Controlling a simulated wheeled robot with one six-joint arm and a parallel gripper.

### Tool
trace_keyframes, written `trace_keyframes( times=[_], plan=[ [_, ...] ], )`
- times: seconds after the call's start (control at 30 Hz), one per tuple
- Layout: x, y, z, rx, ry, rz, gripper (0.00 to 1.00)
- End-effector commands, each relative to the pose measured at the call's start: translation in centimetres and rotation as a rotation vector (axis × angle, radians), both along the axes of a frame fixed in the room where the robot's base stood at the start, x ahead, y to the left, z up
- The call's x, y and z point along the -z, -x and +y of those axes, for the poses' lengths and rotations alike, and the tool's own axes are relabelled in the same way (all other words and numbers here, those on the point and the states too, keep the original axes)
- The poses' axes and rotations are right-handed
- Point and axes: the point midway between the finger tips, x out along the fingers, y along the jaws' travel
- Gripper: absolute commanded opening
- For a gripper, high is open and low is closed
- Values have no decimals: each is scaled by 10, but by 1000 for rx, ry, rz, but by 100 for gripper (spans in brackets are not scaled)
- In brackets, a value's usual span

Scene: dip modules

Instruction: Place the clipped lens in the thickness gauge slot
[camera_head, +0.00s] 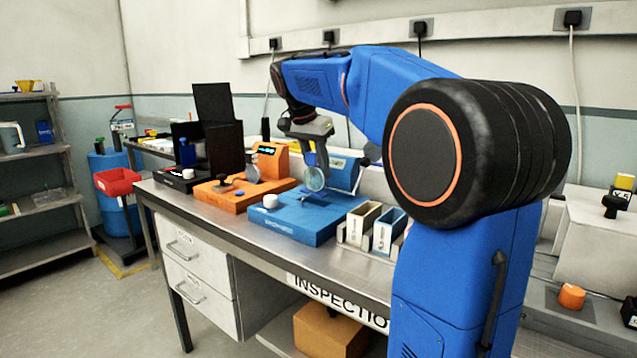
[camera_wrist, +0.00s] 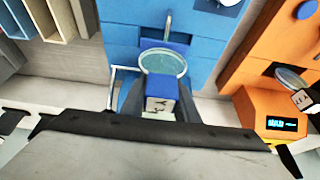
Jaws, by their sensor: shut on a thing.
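My gripper (camera_head: 315,166) is shut on the label block of a lens clip (camera_wrist: 160,97), between its two fingers. The clipped lens (camera_wrist: 163,62), round and clear, sticks out beyond the fingertips; it also shows in the head view (camera_head: 314,179). It hangs above the blue station (camera_head: 290,222), which fills the middle of the wrist view (camera_wrist: 205,65). A dark narrow slot or upright metal part (camera_wrist: 168,26) shows on the blue base beyond the lens. I cannot tell whether the lens touches anything. Which station is the thickness gauge is not readable.
Left of the blue station is an orange station (camera_head: 228,201) with a display and another clipped lens (camera_head: 252,174). A black station (camera_head: 172,180) stands farther left. Two upright bins (camera_head: 358,224) stand to the right. A white round knob (camera_head: 270,201) sits on the blue base.

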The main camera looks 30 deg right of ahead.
Motion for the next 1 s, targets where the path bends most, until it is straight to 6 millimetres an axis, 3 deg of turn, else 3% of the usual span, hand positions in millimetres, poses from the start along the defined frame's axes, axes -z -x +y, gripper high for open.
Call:
trace_keyframes(
  times=[0.3,0.67,0.7,0.73,0.77,1.0],
  plan=[
    [37,1,0,-1,0,2,0],
    [41,0,0,0,-1,1,0],
    [41,0,0,0,-1,1,35],
    [41,0,0,0,-1,1,42],
    [41,0,0,0,-1,1,46],
    [41,0,0,0,-1,1,46]
  ],
)
